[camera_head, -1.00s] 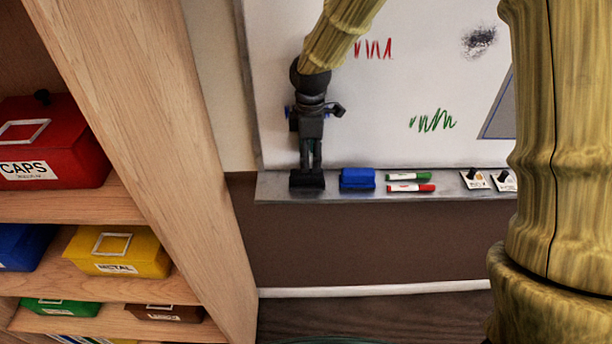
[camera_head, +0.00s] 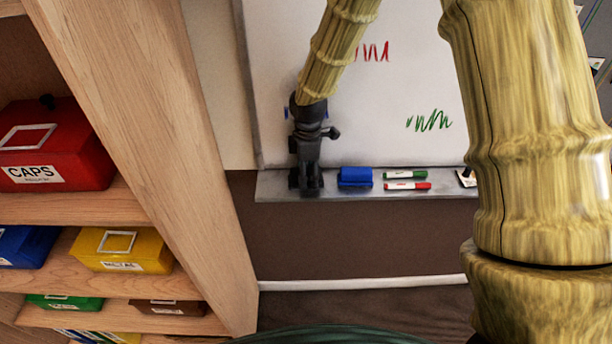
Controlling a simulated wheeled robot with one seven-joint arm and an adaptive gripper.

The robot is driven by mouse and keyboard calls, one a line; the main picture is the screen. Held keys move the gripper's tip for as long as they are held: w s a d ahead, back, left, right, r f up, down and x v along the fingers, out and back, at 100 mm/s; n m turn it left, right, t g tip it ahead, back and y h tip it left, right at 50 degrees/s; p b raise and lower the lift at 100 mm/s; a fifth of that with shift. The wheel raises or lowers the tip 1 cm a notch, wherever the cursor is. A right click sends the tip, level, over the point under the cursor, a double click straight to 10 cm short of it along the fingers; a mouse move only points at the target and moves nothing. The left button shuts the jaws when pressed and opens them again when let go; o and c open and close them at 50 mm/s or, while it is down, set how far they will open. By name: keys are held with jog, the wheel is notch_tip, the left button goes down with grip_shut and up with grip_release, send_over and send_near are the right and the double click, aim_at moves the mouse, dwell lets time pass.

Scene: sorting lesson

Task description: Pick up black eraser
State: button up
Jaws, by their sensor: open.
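My gripper (camera_head: 306,180) is dark and points down at the left end of the whiteboard ledge (camera_head: 340,193). Its jaws are apart, with a finger on either side of a dark patch. The black eraser is at this same spot on the ledge, but my gripper covers most or all of it. Dark eraser and dark fingers blend together, so I cannot tell whether they touch.
A blue eraser (camera_head: 355,177) lies close to the right of my gripper. A green marker (camera_head: 406,175) and a red marker (camera_head: 407,186) lie further right. The whiteboard (camera_head: 420,80) rises behind. A wooden shelf (camera_head: 165,130) with labelled boxes stands at left.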

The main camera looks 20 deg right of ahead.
aim_at(308, 172)
jog(key=c, duration=1.1)
jog(key=shift+r+b, duration=0.7)
jog(key=shift+r, duration=0.2)
jog(key=shift+s+r+b, duration=0.25)
jog(key=shift+r+b, duration=0.3)
jog(key=shift+r, duration=0.25)
jog(key=s+r+b, duration=0.1)
jog(key=s+b, duration=0.3)
jog(key=s, duration=1.1)
jog(key=shift+s+a+r, duration=0.2)
jog(key=shift+s+r, duration=0.05)
jog(key=shift+r, duration=0.05)
